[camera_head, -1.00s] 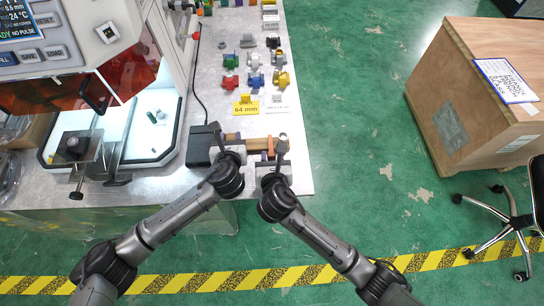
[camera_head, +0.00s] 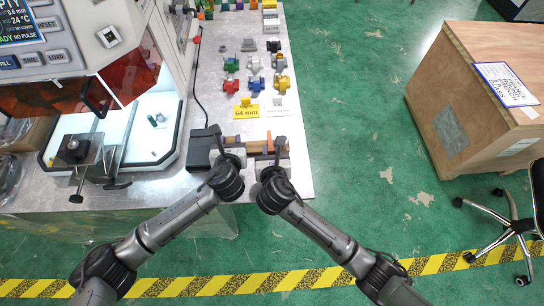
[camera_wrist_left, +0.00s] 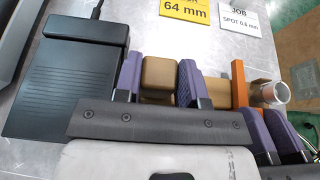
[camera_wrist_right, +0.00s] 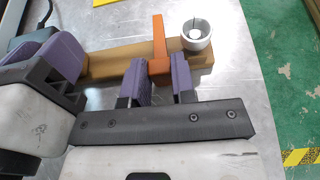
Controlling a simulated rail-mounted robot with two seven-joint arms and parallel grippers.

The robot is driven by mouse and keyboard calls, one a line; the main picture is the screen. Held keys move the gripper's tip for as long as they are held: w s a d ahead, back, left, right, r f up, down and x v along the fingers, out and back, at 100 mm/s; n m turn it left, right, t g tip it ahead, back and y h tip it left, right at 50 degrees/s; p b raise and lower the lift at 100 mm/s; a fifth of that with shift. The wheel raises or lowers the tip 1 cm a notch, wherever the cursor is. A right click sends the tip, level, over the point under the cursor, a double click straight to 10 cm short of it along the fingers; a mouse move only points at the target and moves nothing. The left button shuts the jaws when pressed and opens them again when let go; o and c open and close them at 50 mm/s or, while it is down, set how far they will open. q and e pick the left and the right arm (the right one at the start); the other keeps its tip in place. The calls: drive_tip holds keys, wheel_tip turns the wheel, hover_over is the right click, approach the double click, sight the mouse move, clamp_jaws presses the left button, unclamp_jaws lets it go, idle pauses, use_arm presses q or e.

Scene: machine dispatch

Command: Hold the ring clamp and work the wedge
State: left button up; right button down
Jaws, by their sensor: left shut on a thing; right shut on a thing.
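The tan wooden ring clamp (camera_head: 249,140) lies flat near the bench's right side; it also shows in the right wrist view (camera_wrist_right: 105,62). My left gripper (camera_wrist_left: 160,70) is shut on its body, one purple pad on each side. The orange wedge (camera_wrist_right: 158,42) stands crosswise at the clamp near its right end; it also shows in the left wrist view (camera_wrist_left: 239,84). My right gripper (camera_wrist_right: 158,72) is shut on the wedge's near end, which its purple pads partly hide. A pale grey ring (camera_wrist_right: 196,38) sits at the clamp's right end, just right of the wedge.
A black box with a cable (camera_wrist_left: 70,85) stands close left of my left gripper. A yellow 64 mm card (camera_head: 246,111) and several coloured holders (camera_head: 254,81) lie behind the clamp. A machine with a lit chamber (camera_head: 150,125) stands left. The bench's right edge is close.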

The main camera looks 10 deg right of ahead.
use_arm(q)
drive_tip(key=shift+s, duration=0.15)
use_arm(e)
drive_tip(key=c, duration=0.9)
unclamp_jaws()
drive_tip(key=v, duration=1.2)
drive_tip(key=shift+f, duration=0.1)
use_arm(q)
drive_tip(key=o, duration=1.1)
drive_tip(key=shift+d, duration=0.1)
drive_tip(key=shift+o, duration=0.2)
